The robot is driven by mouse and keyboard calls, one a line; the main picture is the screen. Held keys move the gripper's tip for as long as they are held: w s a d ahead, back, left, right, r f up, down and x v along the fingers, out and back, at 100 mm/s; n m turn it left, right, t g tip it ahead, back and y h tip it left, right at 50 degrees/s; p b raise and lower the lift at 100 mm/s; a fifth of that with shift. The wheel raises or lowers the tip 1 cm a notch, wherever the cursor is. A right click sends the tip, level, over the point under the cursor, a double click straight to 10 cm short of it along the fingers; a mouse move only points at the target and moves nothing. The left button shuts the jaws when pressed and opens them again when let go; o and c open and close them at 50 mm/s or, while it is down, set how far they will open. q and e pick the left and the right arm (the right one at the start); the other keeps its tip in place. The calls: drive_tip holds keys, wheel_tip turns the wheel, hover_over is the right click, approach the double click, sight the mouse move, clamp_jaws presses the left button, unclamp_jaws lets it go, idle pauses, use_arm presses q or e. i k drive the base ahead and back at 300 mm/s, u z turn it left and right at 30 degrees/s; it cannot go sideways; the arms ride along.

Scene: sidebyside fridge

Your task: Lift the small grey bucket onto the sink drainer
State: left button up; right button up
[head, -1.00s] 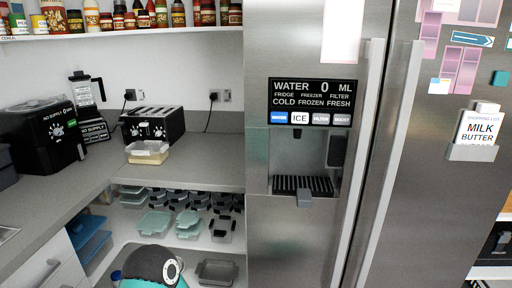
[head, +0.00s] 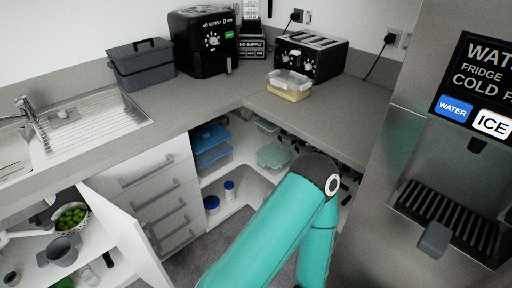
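A small grey bucket (head: 63,250) stands on a shelf in the open cupboard under the sink, at lower left in the head view. Neither of my grippers is in view. A teal arm link of mine with a black joint rises from the bottom centre, and its gripper end does not show.
An open white cupboard door (head: 122,235) stands right of the bucket. A colander of green items (head: 70,217) sits behind the bucket. A lidded grey box (head: 140,65) stands on the counter beyond the drainer. The fridge (head: 400,150) is at right.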

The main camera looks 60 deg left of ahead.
sight(62, 252)
drive_tip(key=z, duration=0.3)
drive_tip(key=i, duration=0.15)
drive_tip(key=u, duration=2.9)
drive_tip(key=i, duration=0.2)
drive_tip(key=u, duration=1.95)
drive_tip(key=k, duration=0.6)
drive_tip(key=u, duration=0.3)
drive_tip(key=i, duration=1.65)
drive_tip(key=z, duration=0.35)
